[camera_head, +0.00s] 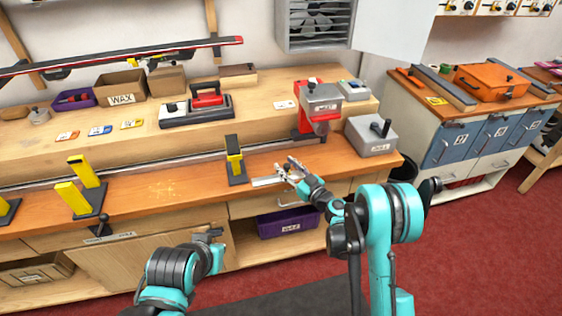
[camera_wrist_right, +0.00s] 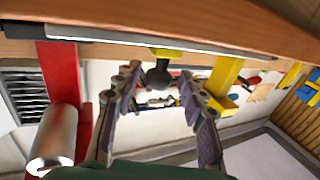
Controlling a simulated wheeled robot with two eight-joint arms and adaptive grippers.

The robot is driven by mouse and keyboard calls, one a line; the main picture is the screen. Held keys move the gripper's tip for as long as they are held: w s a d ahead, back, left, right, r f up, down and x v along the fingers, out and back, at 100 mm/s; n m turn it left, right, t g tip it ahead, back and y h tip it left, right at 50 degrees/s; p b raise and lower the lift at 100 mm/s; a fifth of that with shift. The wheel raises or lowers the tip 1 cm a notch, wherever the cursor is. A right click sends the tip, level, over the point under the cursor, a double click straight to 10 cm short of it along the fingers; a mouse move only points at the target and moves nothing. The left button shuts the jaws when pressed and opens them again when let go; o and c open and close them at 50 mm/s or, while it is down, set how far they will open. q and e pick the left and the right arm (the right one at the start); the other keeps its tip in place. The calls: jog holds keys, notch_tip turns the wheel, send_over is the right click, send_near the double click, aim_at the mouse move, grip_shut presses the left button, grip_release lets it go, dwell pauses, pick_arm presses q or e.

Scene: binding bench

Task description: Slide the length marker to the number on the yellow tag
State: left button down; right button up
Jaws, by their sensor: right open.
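The length marker appears in the right wrist view as a small yellow slider (camera_wrist_right: 168,53) with a round black knob (camera_wrist_right: 159,74), on a silver strip (camera_wrist_right: 130,37) along the bench edge. My right gripper (camera_wrist_right: 158,88) is open, with the knob between its spread fingers; I cannot tell whether they touch it. In the head view the right gripper (camera_head: 289,169) is at the bench front by the pale strip's end (camera_head: 264,182) and hides the marker. The yellow tag (camera_head: 132,124) lies on the raised shelf; its number is too small to read. My left gripper (camera_head: 212,235) hangs low before the cabinet.
A black stand with a yellow pad (camera_head: 235,162) stands left of the right gripper. A red and grey press (camera_head: 319,108) and a grey box with a black knob (camera_head: 372,136) stand right and behind. An orange tag (camera_head: 68,135) and blue tag (camera_head: 100,130) lie beside the yellow one.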

aim_at(288, 168)
jog(key=v, duration=0.3)
jog(key=shift+s+d, duration=0.1)
dwell(0.3)
jog(key=s+d+r+m+g+h, duration=0.2)
jog(key=s+d+r+g+h, duration=0.15)
jog(key=s+r, duration=0.7)
jog(key=s+d+f+m+g+h, duration=0.1)
jog(key=s+d+m+h, duration=0.1)
jog(key=s+d, duration=0.3)
jog(key=s+d+f+m+g+h, duration=0.1)
jog(key=s+d, duration=0.4)
jog(key=s, duration=0.6)
jog(key=s+d+f+m+g+h, duration=0.1)
jog(key=s+d+m+h, duration=0.2)
jog(key=s+d+h, duration=0.2)
jog(key=s, duration=0.3)
dwell(0.8)
